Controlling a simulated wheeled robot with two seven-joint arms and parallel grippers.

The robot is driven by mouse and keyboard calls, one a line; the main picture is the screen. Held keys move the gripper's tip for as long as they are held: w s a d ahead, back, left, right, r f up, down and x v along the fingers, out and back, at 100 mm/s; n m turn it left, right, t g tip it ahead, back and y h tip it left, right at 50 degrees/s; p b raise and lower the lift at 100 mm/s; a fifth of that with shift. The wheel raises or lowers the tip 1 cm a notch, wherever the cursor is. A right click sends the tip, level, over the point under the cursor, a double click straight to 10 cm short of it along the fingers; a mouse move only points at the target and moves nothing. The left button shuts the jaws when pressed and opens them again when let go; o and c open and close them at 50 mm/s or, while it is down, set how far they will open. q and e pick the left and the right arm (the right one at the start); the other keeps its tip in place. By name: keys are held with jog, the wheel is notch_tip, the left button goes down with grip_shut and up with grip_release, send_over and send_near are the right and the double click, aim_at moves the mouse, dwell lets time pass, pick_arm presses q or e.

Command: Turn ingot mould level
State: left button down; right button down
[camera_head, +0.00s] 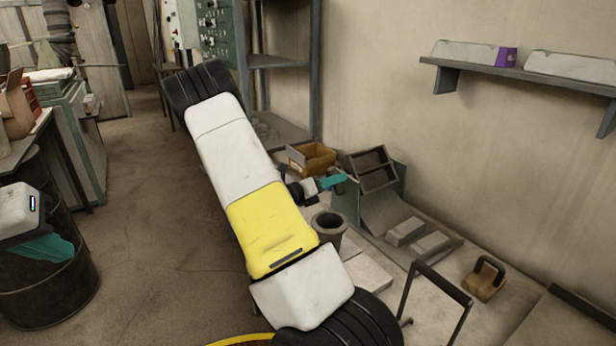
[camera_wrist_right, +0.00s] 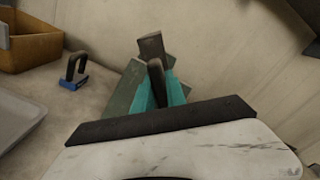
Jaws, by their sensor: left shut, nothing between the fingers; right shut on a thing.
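A dark ingot mould (camera_head: 372,168), framed with compartments, stands steeply tilted against a green-grey plate on the bench in the head view. My right gripper (camera_head: 334,181) reaches the left side of it, with my white and yellow arm hiding much of the middle. In the right wrist view the teal fingers of my right gripper (camera_wrist_right: 163,92) are shut around a dark bar, which looks like part of the mould. Green-grey surfaces show behind it, and I cannot make out the mould's full outline there. My left gripper (camera_head: 45,247) is shut and empty at far left, above a dark drum.
Pale blocks (camera_head: 405,231) lie on the bench to the right. A black upright frame (camera_head: 437,282) and a brown handled block (camera_head: 485,279) are nearer. A wall shelf (camera_head: 530,76) is above right.

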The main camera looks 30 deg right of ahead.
jog(key=n, duration=0.5)
jog(key=shift+w+a+f+n, duration=0.1)
jog(key=shift+w+f+n, duration=0.05)
jog(key=shift+n, duration=0.15)
jog(key=shift+f+n, duration=0.1)
jog(key=shift+n, duration=2)
jog(key=c, duration=1.4)
grip_release()
jog(key=shift+o, duration=0.2)
jog(key=a, duration=0.7)
jog(key=shift+s+a, duration=0.35)
jog(key=shift+a, duration=0.1)
